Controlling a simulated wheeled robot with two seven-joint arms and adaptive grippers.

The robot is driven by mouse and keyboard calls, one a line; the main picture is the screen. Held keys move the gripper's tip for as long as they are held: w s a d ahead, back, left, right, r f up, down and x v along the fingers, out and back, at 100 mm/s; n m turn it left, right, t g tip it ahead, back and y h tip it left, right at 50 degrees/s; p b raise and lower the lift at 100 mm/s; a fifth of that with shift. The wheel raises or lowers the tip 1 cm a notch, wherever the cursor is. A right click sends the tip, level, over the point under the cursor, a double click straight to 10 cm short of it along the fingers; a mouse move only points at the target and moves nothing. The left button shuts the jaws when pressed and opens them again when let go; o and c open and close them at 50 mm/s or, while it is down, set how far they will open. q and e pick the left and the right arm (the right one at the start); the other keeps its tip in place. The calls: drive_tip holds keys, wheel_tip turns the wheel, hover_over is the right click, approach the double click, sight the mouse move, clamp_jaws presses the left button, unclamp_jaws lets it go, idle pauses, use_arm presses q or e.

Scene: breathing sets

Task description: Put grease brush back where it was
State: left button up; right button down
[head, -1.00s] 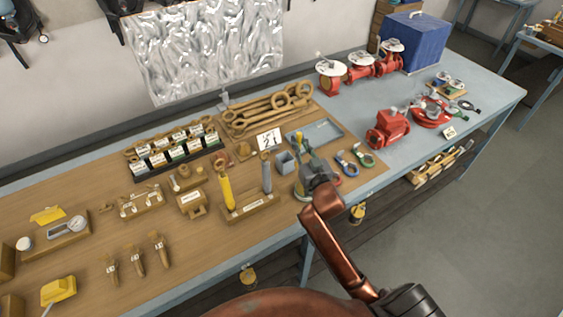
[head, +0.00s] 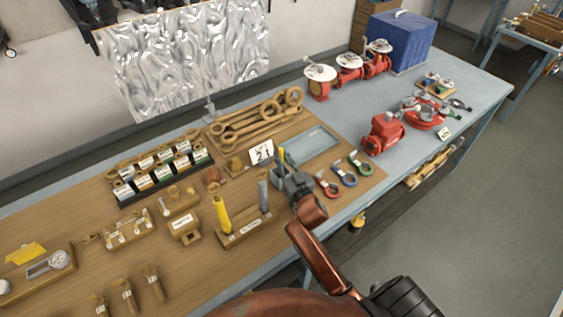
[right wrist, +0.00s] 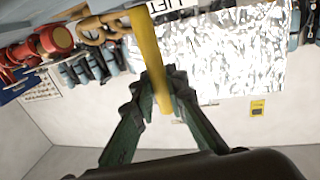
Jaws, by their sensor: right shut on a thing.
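My right gripper (head: 287,182) is shut on a slim yellow stick, which I take to be the grease brush's handle (head: 281,156). In the right wrist view the handle (right wrist: 150,60) runs lengthwise between the fingers (right wrist: 155,95). The brush's bristle end cannot be made out. The gripper is over the bench's front part, between the upright grey tube (head: 263,188) and the coloured shackles (head: 328,186). The small grey cup seen there earlier is hidden or merges with the gripper. My left gripper is not in view.
A wooden stand holds the grey tube and a yellow tube (head: 222,216). Behind are a "21" card (head: 261,152), a blue-grey tray (head: 312,142) and a wrench board (head: 255,118). Red valves (head: 384,134) stand to the right. Several wooden-handled brushes (head: 152,283) lie front left.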

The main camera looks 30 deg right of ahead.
drive_tip(key=shift+f, duration=1.05)
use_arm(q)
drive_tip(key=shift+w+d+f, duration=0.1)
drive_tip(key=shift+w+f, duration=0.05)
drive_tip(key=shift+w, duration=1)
use_arm(e)
drive_tip(key=shift+f, duration=0.1)
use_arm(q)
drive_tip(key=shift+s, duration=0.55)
use_arm(e)
drive_tip(key=c, duration=1.9)
unclamp_jaws()
drive_tip(key=shift+c, duration=0.2)
drive_tip(key=shift+s, duration=0.2)
use_arm(q)
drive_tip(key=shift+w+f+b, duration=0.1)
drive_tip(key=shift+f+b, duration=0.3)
drive_tip(key=shift+b, duration=0.1)
use_arm(e)
drive_tip(key=s, duration=0.4)
drive_tip(key=s+a, duration=0.1)
drive_tip(key=s, duration=0.6)
drive_tip(key=shift+s+a, duration=0.3)
drive_tip(key=shift+a, duration=0.05)
